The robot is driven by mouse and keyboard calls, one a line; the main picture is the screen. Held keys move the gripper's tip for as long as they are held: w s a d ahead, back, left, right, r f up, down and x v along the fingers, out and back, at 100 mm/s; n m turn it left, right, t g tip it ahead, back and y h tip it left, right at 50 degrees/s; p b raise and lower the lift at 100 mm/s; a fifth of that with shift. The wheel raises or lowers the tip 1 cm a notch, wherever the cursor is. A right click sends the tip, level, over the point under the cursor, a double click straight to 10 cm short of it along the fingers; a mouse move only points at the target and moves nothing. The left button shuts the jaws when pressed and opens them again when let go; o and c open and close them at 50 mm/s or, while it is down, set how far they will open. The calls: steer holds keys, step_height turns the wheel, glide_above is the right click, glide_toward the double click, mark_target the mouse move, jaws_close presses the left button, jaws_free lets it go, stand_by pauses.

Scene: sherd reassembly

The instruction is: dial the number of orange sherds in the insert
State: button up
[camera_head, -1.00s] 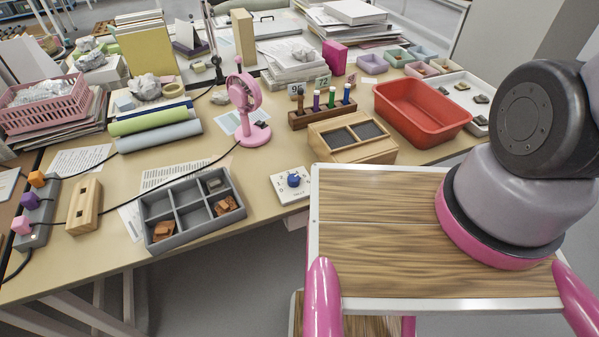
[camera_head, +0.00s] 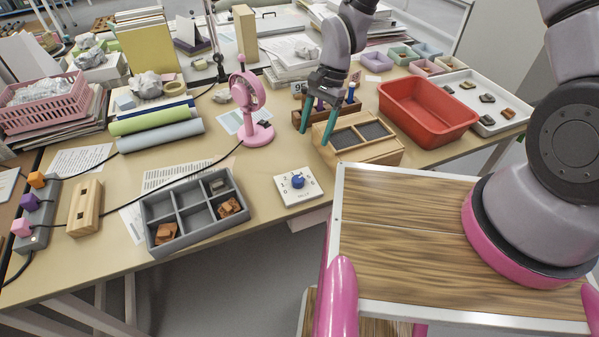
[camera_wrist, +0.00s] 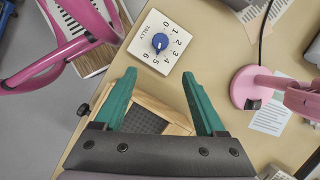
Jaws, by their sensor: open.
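The grey insert (camera_head: 183,243) lies on the table at centre left, divided into compartments. Orange sherds (camera_head: 166,233) sit in its front left compartment, and more orange pieces (camera_head: 229,207) in its front right one. A grey sherd (camera_head: 218,185) is in the back right compartment. The white tally dial (camera_head: 309,193), with a blue knob (camera_head: 298,181), lies right of the insert. In the wrist view the knob (camera_wrist: 160,41) is ringed by numbers from 0 to 6. My gripper (camera_head: 316,134) is open and empty, above the table behind the dial, its green fingers apart from the knob.
A wooden box with dark panels (camera_head: 375,150) lies under and beside my gripper. A red tub (camera_head: 428,112) and a white tray of sherds (camera_head: 511,125) are at the right. A pink fan (camera_head: 247,95) stands behind the dial. The table between insert and dial is clear.

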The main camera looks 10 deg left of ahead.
mark_target(298, 178)
steer(key=x, duration=0.9)
steer(key=s+x, duration=0.1)
steer(key=x, duration=0.3)
steer(key=shift+s+a+r, duration=0.1)
steer(key=shift+s+a, duration=0.05)
steer(key=shift+a, duration=0.15)
jaws_close()
